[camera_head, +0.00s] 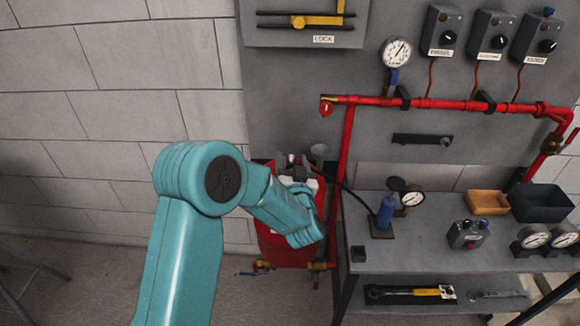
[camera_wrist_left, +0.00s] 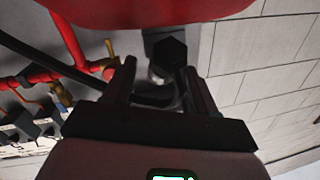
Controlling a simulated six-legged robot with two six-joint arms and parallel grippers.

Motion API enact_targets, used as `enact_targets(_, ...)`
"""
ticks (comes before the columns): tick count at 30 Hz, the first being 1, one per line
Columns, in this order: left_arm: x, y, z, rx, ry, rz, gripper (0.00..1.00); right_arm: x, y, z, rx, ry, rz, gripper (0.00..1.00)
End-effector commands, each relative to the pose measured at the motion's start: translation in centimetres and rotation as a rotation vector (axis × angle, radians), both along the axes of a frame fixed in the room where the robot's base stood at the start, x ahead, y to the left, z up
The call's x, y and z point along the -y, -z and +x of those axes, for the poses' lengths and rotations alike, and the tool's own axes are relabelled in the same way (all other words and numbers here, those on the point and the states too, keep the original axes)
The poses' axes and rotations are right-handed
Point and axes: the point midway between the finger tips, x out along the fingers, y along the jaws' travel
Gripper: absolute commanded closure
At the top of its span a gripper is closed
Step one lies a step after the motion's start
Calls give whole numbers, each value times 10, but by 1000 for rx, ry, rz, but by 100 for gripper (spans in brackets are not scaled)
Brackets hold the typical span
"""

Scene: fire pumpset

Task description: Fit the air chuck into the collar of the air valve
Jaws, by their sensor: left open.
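A blue cylinder with a black hose (camera_head: 385,211) stands on a small dark base on the bench; I cannot tell whether it is the air chuck. The hose arcs left toward the top of a red tank (camera_head: 285,243). My left gripper (camera_head: 297,160) is over the tank top, partly hidden behind my teal arm. In the left wrist view my left gripper (camera_wrist_left: 160,82) is open. A dark hexagonal part (camera_wrist_left: 170,52) with a shiny piece is just ahead of and between its fingers; I cannot tell whether it is the valve collar. My right gripper is not in view.
Red piping (camera_head: 440,103) runs along the grey panel with a gauge (camera_head: 396,52). The grey bench (camera_head: 430,249) carries gauges, an orange tray (camera_head: 487,203) and a dark bin (camera_head: 540,203). A wrench (camera_head: 410,293) lies on the shelf below.

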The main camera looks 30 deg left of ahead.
Motion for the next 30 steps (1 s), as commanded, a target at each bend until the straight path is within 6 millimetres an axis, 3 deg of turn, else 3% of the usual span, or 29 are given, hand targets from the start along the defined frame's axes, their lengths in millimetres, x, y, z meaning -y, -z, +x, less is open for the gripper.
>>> enact_targets(1, 1, 0, 0, 0, 0, 0, 44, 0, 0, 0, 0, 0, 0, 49)
enact_targets(6, 1, 0, 0, 0, 0, 0, 99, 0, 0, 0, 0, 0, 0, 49)
enact_targets(15, 1, -1, 0, 2, -1, 0, 100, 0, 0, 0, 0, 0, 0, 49)
enact_targets(20, 0, -13, 0, 6, -2, 0, 100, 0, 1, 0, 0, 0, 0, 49)
enact_targets(23, 1, -31, 0, 9, 0, 0, 100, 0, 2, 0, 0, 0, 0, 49)
enact_targets(30, 1, -109, 0, 13, 0, -1, 100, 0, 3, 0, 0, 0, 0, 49)
